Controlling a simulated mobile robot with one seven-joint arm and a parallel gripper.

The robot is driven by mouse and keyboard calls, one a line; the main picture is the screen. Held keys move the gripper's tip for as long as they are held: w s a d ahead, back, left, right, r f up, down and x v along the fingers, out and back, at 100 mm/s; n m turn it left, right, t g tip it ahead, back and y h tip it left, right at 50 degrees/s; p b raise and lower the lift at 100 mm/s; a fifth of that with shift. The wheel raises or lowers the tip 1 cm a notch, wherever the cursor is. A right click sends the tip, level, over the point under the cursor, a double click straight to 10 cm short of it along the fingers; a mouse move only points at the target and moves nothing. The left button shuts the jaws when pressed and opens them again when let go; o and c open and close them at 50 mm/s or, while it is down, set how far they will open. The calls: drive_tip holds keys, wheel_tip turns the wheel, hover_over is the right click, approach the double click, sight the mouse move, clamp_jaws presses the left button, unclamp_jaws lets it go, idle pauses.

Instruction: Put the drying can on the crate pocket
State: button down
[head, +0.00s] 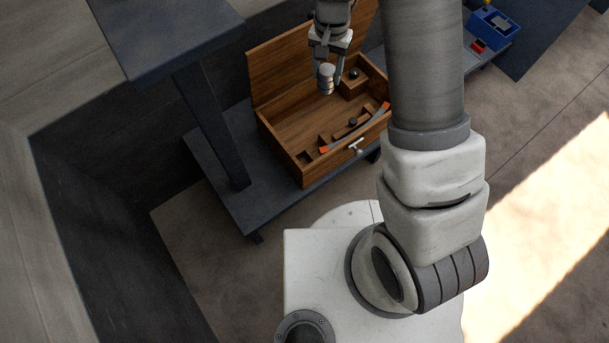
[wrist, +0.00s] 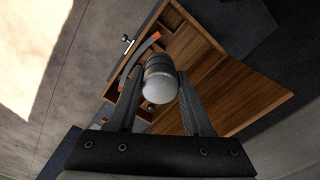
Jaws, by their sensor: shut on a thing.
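The drying can (head: 326,78) is a small light cylinder with darker bands. My gripper (head: 329,70) is shut on it and holds it over the open wooden crate (head: 290,150). In the wrist view the can (wrist: 160,84) sits between the two fingers of my gripper (wrist: 159,90), its pale end toward the camera. The crate also shows behind it in the wrist view (wrist: 215,70). The crate has small divided pockets along its front side and a boxed compartment (head: 352,86) at the back right. Which pocket the task means, I cannot tell.
A curved strip with orange ends (head: 358,130) lies across the crate's front pockets. The raised lid (head: 283,65) stands along the back. The crate rests on a dark low shelf (head: 232,190) with a post (head: 212,125) on its left. A blue bin (head: 493,28) stands at upper right.

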drive_tip(key=s+a+f+m+b, duration=0.1)
drive_tip(key=f+b, duration=0.6)
drive_tip(key=f, duration=0.7)
drive_tip(key=a+f+m+b, duration=0.2)
drive_tip(key=f+b, duration=0.6)
drive_tip(key=f, duration=0.6)
drive_tip(key=s+a+f+m+b, duration=0.1)
drive_tip(key=a+f+m+b, duration=0.1)
drive_tip(key=f+b, duration=0.6)
drive_tip(key=shift+s+a+f+m, duration=0.15)
drive_tip(key=shift+f+m, duration=0.25)
drive_tip(key=shift+f, duration=1.25)
drive_tip(key=shift+s+a+f+m, duration=0.15)
drive_tip(key=shift+f+m, duration=0.25)
drive_tip(key=shift+f, duration=1.2)
drive_tip(key=shift+d, duration=0.1)
drive_tip(key=shift+f+b, duration=0.2)
drive_tip(key=shift+b, duration=0.1)
drive_tip(key=c, duration=0.6)
unclamp_jaws()
drive_tip(key=shift+r, duration=0.15)
